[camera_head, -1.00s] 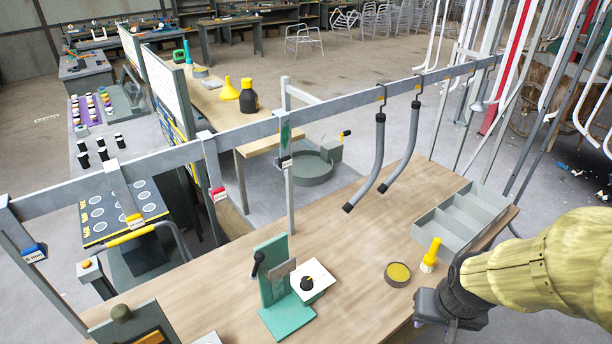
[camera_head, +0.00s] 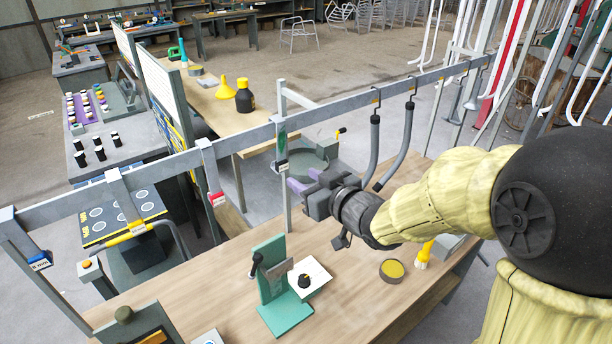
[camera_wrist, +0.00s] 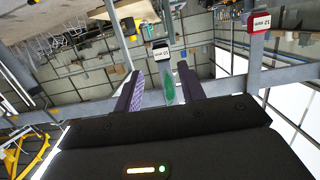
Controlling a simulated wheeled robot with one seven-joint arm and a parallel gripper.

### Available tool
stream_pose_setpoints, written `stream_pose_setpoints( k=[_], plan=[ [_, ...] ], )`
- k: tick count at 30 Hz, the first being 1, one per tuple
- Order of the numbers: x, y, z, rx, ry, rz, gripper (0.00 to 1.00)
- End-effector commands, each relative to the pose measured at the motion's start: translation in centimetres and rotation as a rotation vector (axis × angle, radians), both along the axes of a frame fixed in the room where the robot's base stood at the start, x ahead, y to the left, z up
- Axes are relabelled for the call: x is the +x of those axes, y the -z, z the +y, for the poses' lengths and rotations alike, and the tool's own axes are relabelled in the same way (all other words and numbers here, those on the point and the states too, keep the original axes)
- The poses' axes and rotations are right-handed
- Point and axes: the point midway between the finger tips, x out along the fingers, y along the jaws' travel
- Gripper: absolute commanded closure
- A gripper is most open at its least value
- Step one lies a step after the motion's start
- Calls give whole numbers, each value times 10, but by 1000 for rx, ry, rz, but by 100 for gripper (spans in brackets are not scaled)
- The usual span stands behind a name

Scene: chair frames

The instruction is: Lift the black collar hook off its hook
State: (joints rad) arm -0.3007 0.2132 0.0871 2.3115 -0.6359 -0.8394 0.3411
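The black collar hook (camera_head: 283,164) hangs from the long grey rail (camera_head: 240,136). Its black collar has a white label, and a green patch shows above it. In the wrist view the black collar (camera_wrist: 161,47) appears upside down, just past and between the fingertips. My gripper (camera_head: 303,180) is just right of the hook in the head view, with purple finger pads. In the wrist view my gripper (camera_wrist: 160,70) has its two fingers apart, with nothing held between them. Whether a finger touches the hook, I cannot tell.
A red collar hook (camera_head: 216,198), a yellow one (camera_head: 137,228) and a blue one (camera_head: 40,260) hang to the left. Two curved grey tubes (camera_head: 374,150) hang close on the right. A green stand (camera_head: 272,285) and a round tin (camera_head: 392,270) are on the bench below.

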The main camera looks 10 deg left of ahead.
Motion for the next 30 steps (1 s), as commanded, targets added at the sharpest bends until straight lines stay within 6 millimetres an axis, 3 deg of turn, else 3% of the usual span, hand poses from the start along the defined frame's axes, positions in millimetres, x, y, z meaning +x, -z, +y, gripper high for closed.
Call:
stream_pose_setpoints(
  k=[14, 30],
  plan=[
    [2, -1, 5, 9, -9, -7, 60],
    [39, 9, 49, 8, -9, -5, 60]
  ],
)
